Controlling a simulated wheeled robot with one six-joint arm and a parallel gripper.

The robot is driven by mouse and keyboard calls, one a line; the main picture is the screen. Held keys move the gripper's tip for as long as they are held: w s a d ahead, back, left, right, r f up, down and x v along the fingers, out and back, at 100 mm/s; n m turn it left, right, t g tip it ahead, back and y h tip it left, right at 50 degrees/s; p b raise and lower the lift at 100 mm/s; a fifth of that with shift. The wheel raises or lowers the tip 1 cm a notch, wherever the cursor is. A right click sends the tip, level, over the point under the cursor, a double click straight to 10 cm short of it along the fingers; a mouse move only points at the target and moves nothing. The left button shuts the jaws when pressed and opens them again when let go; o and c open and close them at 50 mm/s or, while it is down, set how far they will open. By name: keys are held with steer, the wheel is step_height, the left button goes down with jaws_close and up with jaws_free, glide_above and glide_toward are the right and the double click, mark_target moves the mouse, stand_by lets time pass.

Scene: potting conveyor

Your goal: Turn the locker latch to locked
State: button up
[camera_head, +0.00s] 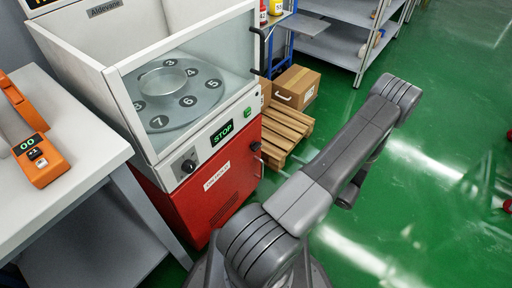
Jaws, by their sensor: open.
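The red locker (205,205) is the lower cabinet under the white machine, with a white label (217,176) on its front that I cannot read surely. A small dark latch or handle (256,147) sits at the upper right of the red front. It is too small to tell which way it is turned. My arm reaches from the bottom middle to the upper right, over the floor to the right of the locker, and folds back under itself. My gripper's fingers do not show; the arm's far end is partly hidden behind its own link.
The machine (237,109) has a glass hood over a numbered turntable (180,95), a STOP display (222,133) and a knob (188,166). A pallet (284,133) and cardboard box (297,88) stand behind right. A grey bench (75,150) with an orange device (40,160) is left. Green floor is free at right.

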mark_target(259, 148)
steer(key=shift+m+t, duration=0.3)
steer(key=x, duration=0.4)
steer(key=b+x, duration=0.1)
steer(key=x, duration=0.8)
steer(key=shift+w+a+f+b, duration=0.15)
steer(key=shift+w+f+b, duration=0.25)
steer(key=shift+w, duration=0.05)
steer(key=shift+c, duration=0.4)
steer(key=c, duration=0.9)
